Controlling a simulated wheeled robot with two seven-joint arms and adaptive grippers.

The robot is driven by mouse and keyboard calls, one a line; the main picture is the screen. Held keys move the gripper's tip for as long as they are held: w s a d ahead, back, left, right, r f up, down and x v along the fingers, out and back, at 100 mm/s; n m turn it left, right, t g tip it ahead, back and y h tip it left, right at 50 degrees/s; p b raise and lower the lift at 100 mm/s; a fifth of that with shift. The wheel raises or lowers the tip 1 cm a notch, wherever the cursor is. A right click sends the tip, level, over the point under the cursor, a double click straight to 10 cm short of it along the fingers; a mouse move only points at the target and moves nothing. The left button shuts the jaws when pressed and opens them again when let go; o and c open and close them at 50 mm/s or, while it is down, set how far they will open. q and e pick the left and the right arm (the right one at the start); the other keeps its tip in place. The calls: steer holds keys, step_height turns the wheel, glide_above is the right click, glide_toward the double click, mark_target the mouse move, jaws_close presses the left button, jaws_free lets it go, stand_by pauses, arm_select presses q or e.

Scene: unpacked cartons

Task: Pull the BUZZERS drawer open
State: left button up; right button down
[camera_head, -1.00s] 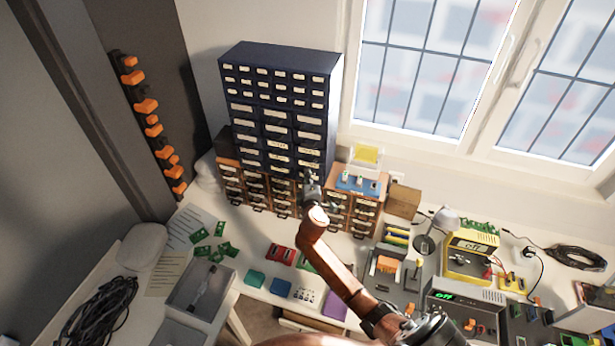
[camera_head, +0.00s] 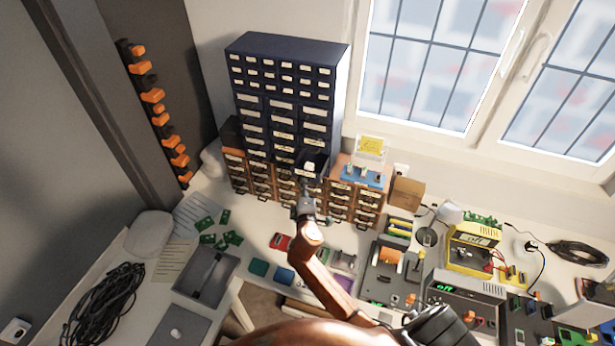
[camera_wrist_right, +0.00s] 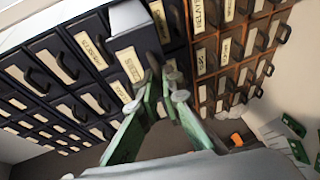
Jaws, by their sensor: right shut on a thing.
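The dark blue cabinet (camera_head: 283,95) stands on the table by the wall. One drawer low on its right side, the BUZZERS drawer (camera_head: 311,166), sticks out from the front, and its open top shows. In the right wrist view that drawer (camera_wrist_right: 136,46) stands proud of its neighbours, with a pale inside and a cream label, partly readable. My right gripper (camera_head: 307,190) is at the drawer's front. In the wrist view its green fingers (camera_wrist_right: 165,85) are closed on the drawer's dark handle, which they partly hide. My left gripper is not in view.
Brown wooden drawer units (camera_head: 353,202) stand below and beside the cabinet, one with a blue board (camera_head: 362,178) on top. Green boards (camera_head: 220,240) and small coloured boxes lie on the table. A yellow device (camera_head: 472,250) and a lamp stand at the right.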

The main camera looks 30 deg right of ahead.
steer(key=c, duration=2.1)
jaws_free()
steer(key=v, duration=1.2)
